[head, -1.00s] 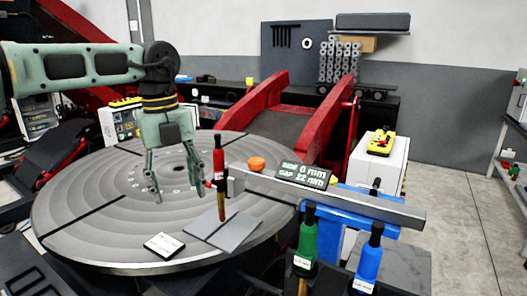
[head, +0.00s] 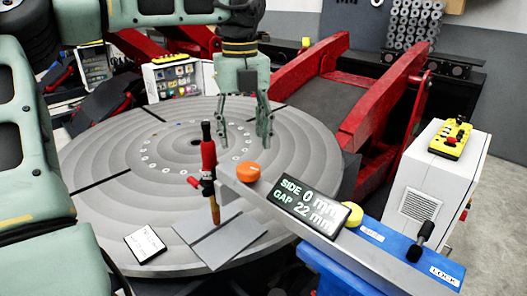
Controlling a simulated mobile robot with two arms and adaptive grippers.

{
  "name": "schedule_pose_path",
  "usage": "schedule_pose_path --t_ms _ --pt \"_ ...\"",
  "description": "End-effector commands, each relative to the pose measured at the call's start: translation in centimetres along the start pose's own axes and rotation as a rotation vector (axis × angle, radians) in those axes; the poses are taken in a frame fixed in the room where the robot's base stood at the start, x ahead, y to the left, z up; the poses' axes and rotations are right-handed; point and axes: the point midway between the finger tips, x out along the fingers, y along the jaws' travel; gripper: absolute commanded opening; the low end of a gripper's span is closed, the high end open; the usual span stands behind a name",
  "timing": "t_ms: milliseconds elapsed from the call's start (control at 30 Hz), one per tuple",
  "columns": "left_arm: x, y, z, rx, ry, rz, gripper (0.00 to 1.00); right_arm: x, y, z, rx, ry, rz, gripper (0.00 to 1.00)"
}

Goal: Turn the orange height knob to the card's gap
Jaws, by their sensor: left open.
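The orange height knob (head: 248,172) sits on top of the grey bar (head: 300,222), near the bar's left end. A dark display (head: 311,206) on the bar reads SIDE 0 mm and GAP 22 mm. A white card (head: 145,244) lies on the round table, its print too small to read. The red torch (head: 209,160) stands upright at the bar's end, its copper tip over grey plates (head: 222,237). My left gripper (head: 243,132) points down, open and empty, just behind and above the orange knob, apart from it. My right gripper is not in view.
A yellow knob (head: 351,214) sits beside the display. The blue carriage (head: 378,258) bears a black lock lever (head: 420,241). The round grooved table (head: 100,210) fills the middle. Red tilting arms (head: 385,90) rise behind. A white cabinet (head: 440,185) with a yellow control box (head: 451,137) stands right.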

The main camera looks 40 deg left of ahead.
Motion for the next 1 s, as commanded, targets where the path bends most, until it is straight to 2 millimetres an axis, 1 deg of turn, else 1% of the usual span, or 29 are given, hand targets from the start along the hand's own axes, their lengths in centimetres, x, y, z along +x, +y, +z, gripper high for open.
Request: schedule_pose_path --t_ms 33,100,167,267,400,600,733,967,1000 --pt "0.1 0.0 0.0 0.000 0.001 0.000 0.54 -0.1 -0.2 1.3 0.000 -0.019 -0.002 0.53" --pt "0.4 0.0 0.0 0.000 0.002 0.001 0.54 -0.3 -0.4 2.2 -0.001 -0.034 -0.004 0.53" --pt "1.0 0.0 0.0 0.000 0.003 0.001 0.54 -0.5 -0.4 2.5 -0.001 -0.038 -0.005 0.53" --pt "2.4 0.1 -0.1 0.001 0.005 0.003 0.54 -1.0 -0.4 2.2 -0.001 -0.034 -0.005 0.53" --pt "4.7 0.1 -0.1 0.001 0.005 0.003 0.54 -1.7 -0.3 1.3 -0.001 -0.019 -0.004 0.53" --pt "7.1 0.0 0.0 0.001 0.003 0.002 0.54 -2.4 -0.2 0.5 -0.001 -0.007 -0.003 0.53" --pt "7.8 0.0 0.0 0.000 0.000 0.000 0.54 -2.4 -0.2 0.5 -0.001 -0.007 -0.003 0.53" --pt "7.9 0.0 0.0 -0.001 0.000 0.000 0.54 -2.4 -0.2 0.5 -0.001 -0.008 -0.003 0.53" --pt "7.9 0.0 0.0 -0.001 0.000 0.000 0.51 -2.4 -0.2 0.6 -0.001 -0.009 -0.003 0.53"
